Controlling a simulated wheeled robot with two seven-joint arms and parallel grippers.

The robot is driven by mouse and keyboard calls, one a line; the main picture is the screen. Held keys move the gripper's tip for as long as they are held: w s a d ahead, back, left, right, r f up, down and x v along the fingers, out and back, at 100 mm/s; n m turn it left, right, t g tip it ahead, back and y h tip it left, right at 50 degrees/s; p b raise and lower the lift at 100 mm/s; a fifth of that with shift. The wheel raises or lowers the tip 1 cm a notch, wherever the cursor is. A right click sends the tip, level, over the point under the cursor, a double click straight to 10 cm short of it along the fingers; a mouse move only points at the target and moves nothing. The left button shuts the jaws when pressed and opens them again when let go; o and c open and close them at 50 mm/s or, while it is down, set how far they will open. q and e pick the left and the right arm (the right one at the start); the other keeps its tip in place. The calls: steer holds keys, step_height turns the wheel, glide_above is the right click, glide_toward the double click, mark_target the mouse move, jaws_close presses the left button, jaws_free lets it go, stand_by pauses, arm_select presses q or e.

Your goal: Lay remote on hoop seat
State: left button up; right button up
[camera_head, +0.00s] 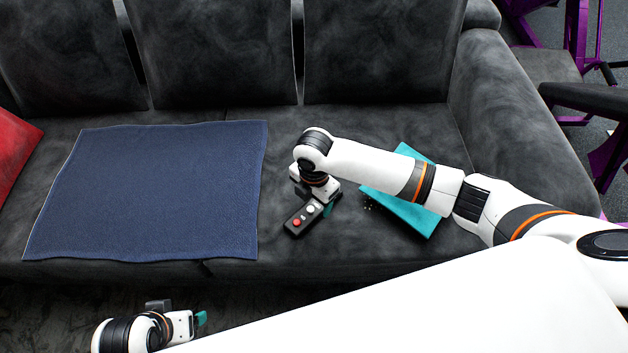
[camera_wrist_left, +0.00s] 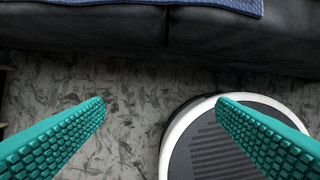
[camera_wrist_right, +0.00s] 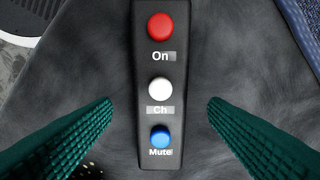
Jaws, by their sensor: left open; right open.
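The black remote (camera_head: 302,220) lies on the dark sofa seat (camera_head: 290,250), between the blue cloth and the teal item. In the right wrist view the remote (camera_wrist_right: 160,60) shows red, white and blue buttons marked On, Ch and Mute. My right gripper (camera_head: 324,204) is over it, with open fingers (camera_wrist_right: 160,106) on both sides and gaps to the remote. My left gripper (camera_head: 201,318) is open and empty, low in front of the sofa, above the floor. I cannot tell which seat is the hoop seat.
A blue cloth (camera_head: 160,190) covers the seat's left part. A teal flat item (camera_head: 412,212) lies under my right arm. A red cushion (camera_head: 14,150) is at the far left. Purple-framed furniture (camera_head: 604,160) stands at right. A round white-rimmed object (camera_wrist_left: 215,150) is on the floor.

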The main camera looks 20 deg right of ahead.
mark_target(314, 207)
arm_select(q)
step_height(314, 207, down, 9)
steer(key=p, duration=0.2)
steer(key=shift+w+d+f+g, duration=0.15)
steer(key=shift+w+g, duration=0.15)
steer(key=shift+w, duration=0.1)
arm_select(e)
step_height(314, 207, up, 9)
steer(key=shift+r, duration=0.15)
